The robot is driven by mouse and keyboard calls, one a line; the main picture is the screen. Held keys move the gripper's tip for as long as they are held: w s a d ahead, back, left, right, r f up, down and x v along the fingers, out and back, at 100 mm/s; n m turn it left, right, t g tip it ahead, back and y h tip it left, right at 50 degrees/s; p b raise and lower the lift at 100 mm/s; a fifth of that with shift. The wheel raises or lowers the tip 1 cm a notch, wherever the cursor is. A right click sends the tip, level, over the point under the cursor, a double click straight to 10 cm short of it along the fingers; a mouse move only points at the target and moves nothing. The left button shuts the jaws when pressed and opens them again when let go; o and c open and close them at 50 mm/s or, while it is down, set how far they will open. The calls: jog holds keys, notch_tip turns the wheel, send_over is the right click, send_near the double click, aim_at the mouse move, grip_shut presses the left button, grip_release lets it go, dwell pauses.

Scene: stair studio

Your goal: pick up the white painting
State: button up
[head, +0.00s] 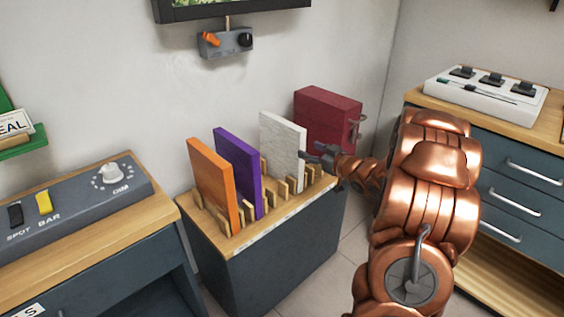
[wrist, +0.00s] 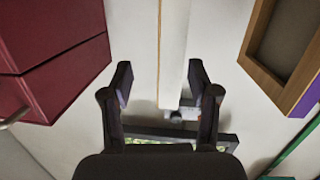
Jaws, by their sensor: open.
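The white painting (head: 281,146) stands upright in a slotted wooden rack top (head: 262,229), behind the purple and orange panels. My gripper (head: 309,156) is at the painting's right edge in the head view. In the wrist view my gripper (wrist: 160,70) is open, with its two dark fingers apart. The white painting (wrist: 173,50) shows there edge-on as a pale strip running down between the fingers. I cannot tell whether the fingers touch it.
A purple panel (head: 239,168) and an orange panel (head: 210,180) stand in the same rack. A dark red box (head: 325,118) is close behind my gripper; it also fills the wrist view's left (wrist: 50,50). A drawer cabinet (head: 510,190) stands right.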

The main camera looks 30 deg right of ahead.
aim_at(296, 151)
jog(key=shift+w+a+f+t+y+b, duration=0.3)
jog(key=shift+w+f+b, duration=0.2)
jog(key=shift+w, duration=0.45)
jog(key=shift+w+a+f+t+y+b, duration=0.15)
jog(key=shift+w+a+f+y+b, duration=0.25)
jog(key=shift+w+b, duration=0.4)
jog(key=shift+w+a+f+t+y+b, duration=0.25)
jog(key=shift+w+a+f+y+b, duration=0.15)
jog(key=shift+w, duration=0.7)
jog(key=shift+c, duration=0.4)
grip_shut()
